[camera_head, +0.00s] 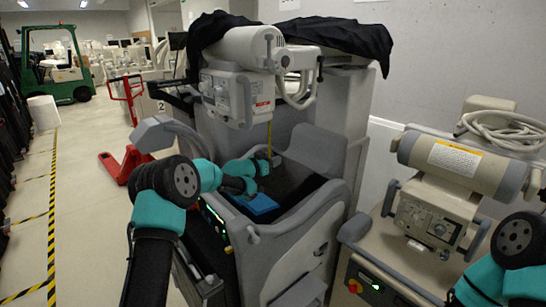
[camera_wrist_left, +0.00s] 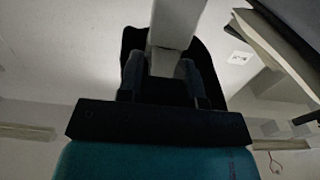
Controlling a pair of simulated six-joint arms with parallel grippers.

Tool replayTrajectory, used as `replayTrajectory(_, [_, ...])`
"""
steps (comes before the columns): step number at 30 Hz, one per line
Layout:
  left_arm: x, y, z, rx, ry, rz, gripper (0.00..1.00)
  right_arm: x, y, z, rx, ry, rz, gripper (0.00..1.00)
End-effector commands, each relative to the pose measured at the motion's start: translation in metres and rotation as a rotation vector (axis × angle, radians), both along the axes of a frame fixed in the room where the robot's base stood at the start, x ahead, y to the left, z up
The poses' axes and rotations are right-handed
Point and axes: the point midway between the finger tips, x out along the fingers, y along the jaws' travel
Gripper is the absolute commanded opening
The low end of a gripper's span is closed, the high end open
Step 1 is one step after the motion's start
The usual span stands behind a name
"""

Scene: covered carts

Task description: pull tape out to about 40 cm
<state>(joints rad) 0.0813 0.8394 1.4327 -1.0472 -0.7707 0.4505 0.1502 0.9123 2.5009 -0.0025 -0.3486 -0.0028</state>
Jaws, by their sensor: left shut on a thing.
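The tape (camera_head: 270,136) is a thin yellow strip. It hangs straight down in the head view from the underside of the grey-white box-shaped head (camera_head: 236,98) of the covered cart. My left gripper (camera_head: 266,161) is at the strip's lower end, small and partly hidden by my own arm. In the left wrist view its two dark fingers (camera_wrist_left: 160,78) stand either side of a pale upright piece (camera_wrist_left: 176,25), and they are shut on the tape's end. The exact contact is too dark to make out. My right gripper is not in view; only part of the right arm shows.
A blue block (camera_head: 257,204) lies on the cart (camera_head: 325,245) below the left gripper. A black cover (camera_head: 345,36) drapes over the cart's top. A second cart with a beige cylinder (camera_head: 455,165) stands at right. A red pallet jack (camera_head: 125,160) stands on the floor at left.

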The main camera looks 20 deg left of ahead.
Motion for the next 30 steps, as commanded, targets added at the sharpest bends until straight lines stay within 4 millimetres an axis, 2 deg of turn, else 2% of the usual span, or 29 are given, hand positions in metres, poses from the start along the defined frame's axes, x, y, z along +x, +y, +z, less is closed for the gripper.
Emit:
replayTrajectory(1, [0.0,0.0,-0.001,0.0,0.004,0.0,0.34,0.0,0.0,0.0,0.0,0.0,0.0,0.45])
replayTrajectory(9, [0.0,0.0,0.0,0.001,0.001,0.0,0.6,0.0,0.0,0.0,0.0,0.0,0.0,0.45])
replayTrajectory(20, [-0.004,0.003,0.001,0.0,0.0,0.0,0.6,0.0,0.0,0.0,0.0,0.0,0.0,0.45])
replayTrajectory(26, [-0.022,0.016,0.001,0.001,0.001,0.001,0.6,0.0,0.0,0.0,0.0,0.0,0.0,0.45])
replayTrajectory(30, [-0.042,0.031,0.001,0.001,0.001,0.001,0.6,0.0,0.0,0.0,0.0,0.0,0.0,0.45])
